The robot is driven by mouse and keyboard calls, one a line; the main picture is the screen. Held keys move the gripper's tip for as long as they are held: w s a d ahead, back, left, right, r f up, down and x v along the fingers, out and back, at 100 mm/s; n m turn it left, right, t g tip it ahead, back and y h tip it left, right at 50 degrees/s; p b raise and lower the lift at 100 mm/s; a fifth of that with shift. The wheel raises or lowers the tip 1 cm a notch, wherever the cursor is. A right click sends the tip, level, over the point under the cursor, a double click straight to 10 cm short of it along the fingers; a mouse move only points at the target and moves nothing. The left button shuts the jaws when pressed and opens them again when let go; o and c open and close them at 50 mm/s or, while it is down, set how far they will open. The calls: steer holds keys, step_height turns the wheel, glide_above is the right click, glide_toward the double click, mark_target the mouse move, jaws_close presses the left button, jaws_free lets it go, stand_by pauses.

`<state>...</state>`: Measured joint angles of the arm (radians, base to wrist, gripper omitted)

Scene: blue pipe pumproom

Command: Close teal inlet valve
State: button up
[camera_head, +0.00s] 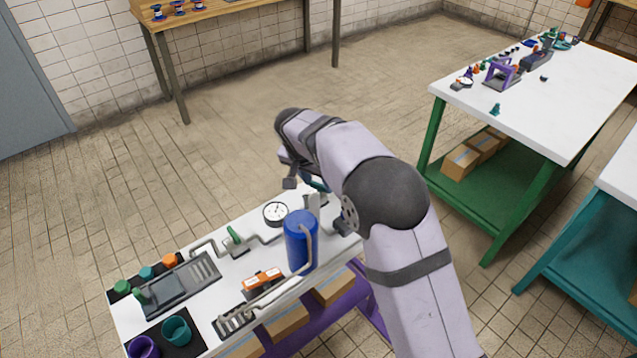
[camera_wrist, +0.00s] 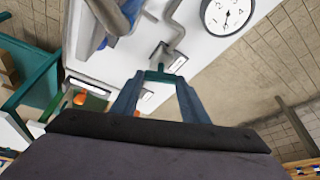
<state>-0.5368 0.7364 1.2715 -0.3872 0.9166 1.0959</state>
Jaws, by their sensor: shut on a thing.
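The teal inlet valve handle (camera_wrist: 160,74) shows in the wrist view as a small teal bar between my fingertips, at the lower end of a grey pipe. My gripper (camera_wrist: 160,82) is shut on it, one finger on each side. In the head view my own arm hides most of the gripper and the valve; only a bit of teal (camera_head: 316,184) shows beside the arm. I cannot tell the handle's exact angle to the pipe.
A round gauge (camera_head: 275,213) and a blue tank (camera_head: 300,241) with a grey pipe stand close by on the white bench. A green lever (camera_head: 235,236) sits on another pipe. An orange device (camera_head: 262,279) and teal cup (camera_head: 176,331) are nearer the front. Floor behind is clear.

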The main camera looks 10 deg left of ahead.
steer(key=m, duration=0.2)
steer(key=m+h+p, duration=0.1)
steer(key=m, duration=0.1)
steer(key=shift+w+a+r+g, duration=0.1)
steer(key=shift+a+g, duration=0.1)
steer(key=shift+g, duration=0.2)
steer(key=shift+m+h+p, duration=0.3)
steer(key=shift+m+p, duration=0.1)
steer(key=shift+m, duration=0.1)
steer(key=shift+g, duration=0.3)
steer(key=o, duration=1.1)
steer(key=shift+c, duration=0.2)
steer(key=v, duration=0.7)
steer(key=shift+b, duration=0.45)
